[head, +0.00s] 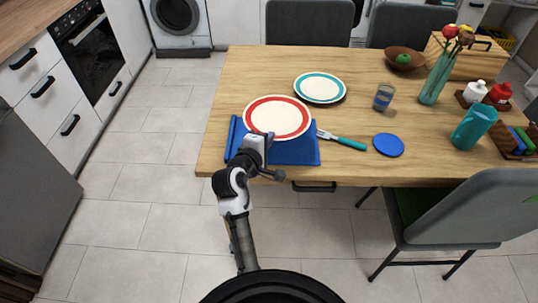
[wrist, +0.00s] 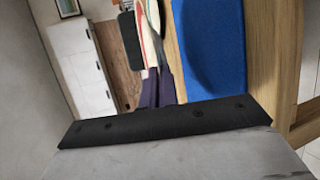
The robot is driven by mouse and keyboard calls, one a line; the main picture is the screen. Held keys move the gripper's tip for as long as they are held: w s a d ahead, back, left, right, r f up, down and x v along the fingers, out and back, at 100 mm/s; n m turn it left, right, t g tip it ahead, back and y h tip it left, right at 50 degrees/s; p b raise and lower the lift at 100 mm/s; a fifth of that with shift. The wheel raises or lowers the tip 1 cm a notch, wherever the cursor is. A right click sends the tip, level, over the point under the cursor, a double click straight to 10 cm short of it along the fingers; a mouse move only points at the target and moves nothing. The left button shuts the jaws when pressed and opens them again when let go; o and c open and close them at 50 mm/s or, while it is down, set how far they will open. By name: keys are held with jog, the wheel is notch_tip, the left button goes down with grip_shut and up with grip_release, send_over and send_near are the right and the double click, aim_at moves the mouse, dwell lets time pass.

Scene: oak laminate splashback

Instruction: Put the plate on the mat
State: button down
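A cream plate with a red rim (head: 277,118) overlaps the far part of a blue mat (head: 295,153) near the table's front left. I cannot tell whether it rests flat on the mat or is raised a little. A second plate with a teal rim (head: 320,88) lies farther back. My gripper (head: 262,138) is at the near edge of the red-rimmed plate, over the mat. Its fingers are too small to tell if they are open or shut.
A teal-handled fork (head: 342,140) lies by the mat's right edge, near a blue coaster (head: 388,145). A grey chair (head: 472,210) is at the table's front right.

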notch_tip(320, 180, down, 8)
jog(key=shift+r, duration=0.15)
dwell(0.4)
jog(key=c, duration=2)
grip_release()
jog(key=shift+o, duration=0.2)
jog(key=b+v, duration=0.2)
jog(key=v, duration=1)
